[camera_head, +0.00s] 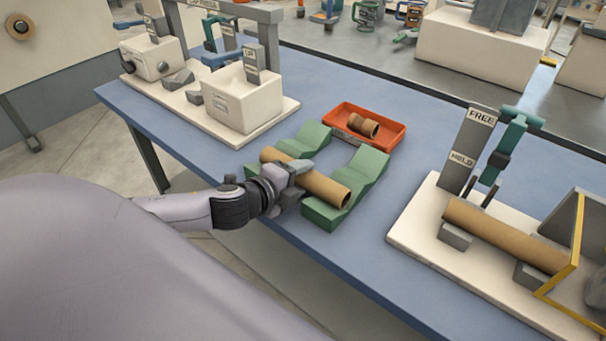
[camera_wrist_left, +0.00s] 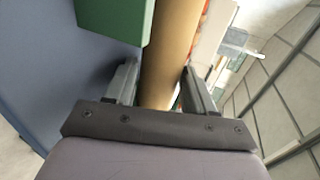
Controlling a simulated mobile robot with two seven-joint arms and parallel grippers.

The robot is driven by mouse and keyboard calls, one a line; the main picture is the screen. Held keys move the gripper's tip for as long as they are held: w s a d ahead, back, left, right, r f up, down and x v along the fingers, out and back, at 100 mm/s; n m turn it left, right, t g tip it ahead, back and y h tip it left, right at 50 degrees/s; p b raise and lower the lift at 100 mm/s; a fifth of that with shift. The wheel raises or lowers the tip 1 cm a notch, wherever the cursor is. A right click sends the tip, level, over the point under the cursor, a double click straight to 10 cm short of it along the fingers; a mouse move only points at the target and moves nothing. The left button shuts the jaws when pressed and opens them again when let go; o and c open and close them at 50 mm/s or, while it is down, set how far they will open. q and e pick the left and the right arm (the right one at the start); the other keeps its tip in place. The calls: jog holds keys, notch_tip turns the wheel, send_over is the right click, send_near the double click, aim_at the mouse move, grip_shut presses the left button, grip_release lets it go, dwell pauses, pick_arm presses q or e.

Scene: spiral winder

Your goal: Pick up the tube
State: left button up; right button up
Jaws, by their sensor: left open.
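A brown cardboard tube (camera_head: 322,187) lies across two green V-shaped cradles (camera_head: 345,205) on the blue table. My left gripper (camera_head: 296,180) is at the near side of the tube, around its middle, between the two cradles. In the left wrist view the tube (camera_wrist_left: 170,50) passes between the two open fingers (camera_wrist_left: 158,85), with a gap on the left side. Part of a green cradle (camera_wrist_left: 112,18) shows beside it there. A second brown tube (camera_head: 505,236) rests on the fixture at the right. My right gripper is not in view.
An orange tray (camera_head: 390,139) with short brown tube pieces (camera_head: 362,125) stands behind the cradles. A white-based machine (camera_head: 238,100) stands at the left. The fixture at the right has an upright post marked FREE and HOLD (camera_head: 468,150). Blue table surface (camera_head: 400,185) is clear between the cradles and that fixture.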

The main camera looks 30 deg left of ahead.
pick_arm(q)
jog(key=c, duration=0.7)
jog(key=shift+r, duration=0.1)
